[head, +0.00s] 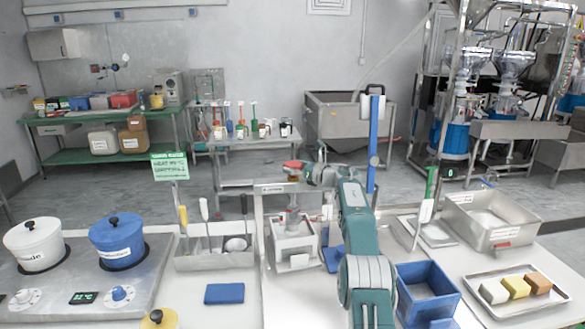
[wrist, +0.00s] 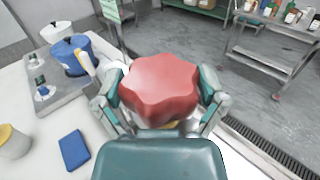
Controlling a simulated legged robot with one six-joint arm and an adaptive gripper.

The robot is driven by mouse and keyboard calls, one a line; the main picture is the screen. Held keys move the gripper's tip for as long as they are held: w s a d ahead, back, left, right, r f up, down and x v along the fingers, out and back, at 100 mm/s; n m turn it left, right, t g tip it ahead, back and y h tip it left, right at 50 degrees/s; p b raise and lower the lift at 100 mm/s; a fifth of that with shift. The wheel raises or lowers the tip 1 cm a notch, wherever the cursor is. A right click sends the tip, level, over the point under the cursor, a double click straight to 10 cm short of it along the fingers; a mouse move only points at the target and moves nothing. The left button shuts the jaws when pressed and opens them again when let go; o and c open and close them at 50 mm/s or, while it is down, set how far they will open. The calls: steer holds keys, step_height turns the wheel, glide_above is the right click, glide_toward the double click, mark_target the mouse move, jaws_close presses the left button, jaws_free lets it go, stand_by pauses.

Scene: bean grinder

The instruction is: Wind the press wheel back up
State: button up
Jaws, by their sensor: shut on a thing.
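The press wheel (head: 293,165) is a red, lobed knob at the top of the press in the head view. In the wrist view the wheel (wrist: 162,88) fills the middle. My gripper (wrist: 162,98) has one finger on each side of the wheel and is shut on it. In the head view my gripper (head: 303,174) reaches the wheel from the right. The press (head: 292,245) is a pale box with a column above it, standing on the white counter. The wheel's underside and the spindle's upper part are largely hidden.
A utensil caddy (head: 215,258) stands left of the press, with a blue block (head: 224,293) in front. A blue bin (head: 428,285) is at the right. A hot plate with a white pot (head: 35,247) and a blue pot (head: 117,243) is at the far left.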

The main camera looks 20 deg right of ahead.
steer(key=shift+d+r, duration=0.1)
stand_by(0.4)
steer(key=o, duration=0.8)
steer(key=shift+d, duration=0.15)
steer(key=v, duration=1.1)
steer(key=shift+s+d, duration=0.3)
